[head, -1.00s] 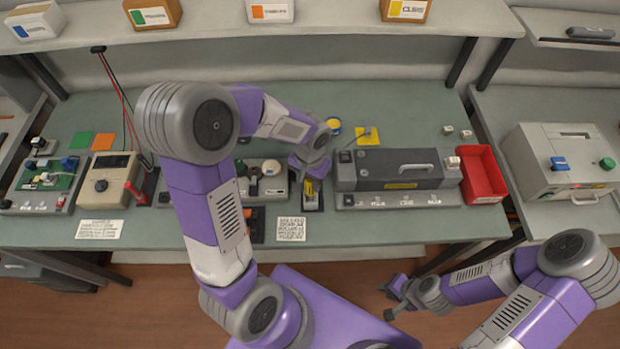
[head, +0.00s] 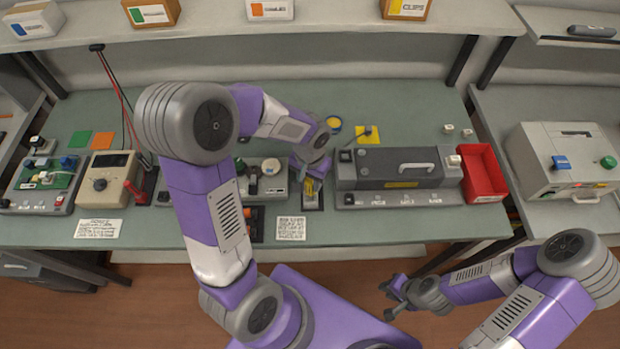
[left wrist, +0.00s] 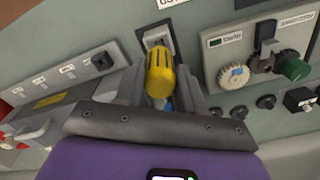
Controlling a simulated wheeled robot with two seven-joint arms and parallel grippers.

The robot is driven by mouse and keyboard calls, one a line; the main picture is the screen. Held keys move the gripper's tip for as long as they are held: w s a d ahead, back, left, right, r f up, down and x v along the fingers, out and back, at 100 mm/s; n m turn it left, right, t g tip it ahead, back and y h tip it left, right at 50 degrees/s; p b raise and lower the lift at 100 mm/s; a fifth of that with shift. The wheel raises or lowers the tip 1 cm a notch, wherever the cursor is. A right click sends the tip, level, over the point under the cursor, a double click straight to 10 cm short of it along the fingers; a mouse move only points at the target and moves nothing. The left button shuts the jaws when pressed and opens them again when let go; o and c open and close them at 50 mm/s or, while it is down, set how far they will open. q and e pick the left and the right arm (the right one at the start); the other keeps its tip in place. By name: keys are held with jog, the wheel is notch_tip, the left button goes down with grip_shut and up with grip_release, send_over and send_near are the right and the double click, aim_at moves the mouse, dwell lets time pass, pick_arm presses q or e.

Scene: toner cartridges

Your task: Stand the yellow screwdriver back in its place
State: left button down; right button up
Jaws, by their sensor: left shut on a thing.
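The yellow screwdriver (left wrist: 160,77) shows its ribbed handle between the fingers of my left gripper (left wrist: 165,88) in the left wrist view. The left gripper is shut on it. In the head view, my left gripper (head: 312,178) is over a small dark holder (head: 313,202) on the bench, and a bit of the yellow handle (head: 312,188) shows below it. The holder also shows just beyond the handle in the left wrist view (left wrist: 153,33). The screwdriver's shaft and tip are hidden, so I cannot tell whether it is seated. My right gripper (head: 389,300) is open and empty, off the bench's front edge.
A grey case with a handle (head: 400,168) stands right of the holder, with a red bin (head: 483,175) beyond it. A grey device with knobs (head: 266,180) stands close on the left. A white label card (head: 291,228) lies in front. A yellow-topped round container (head: 334,124) stands behind.

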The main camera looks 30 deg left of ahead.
pick_arm(q)
jog(key=shift+f+b, duration=0.65)
jog(key=shift+f, duration=0.1)
dwell(0.3)
jog(key=c, duration=0.6)
grip_release()
notch_tip(320, 180, up, 8)
jog(key=shift+f+p, duration=0.2)
jog(key=shift+p, duration=0.55)
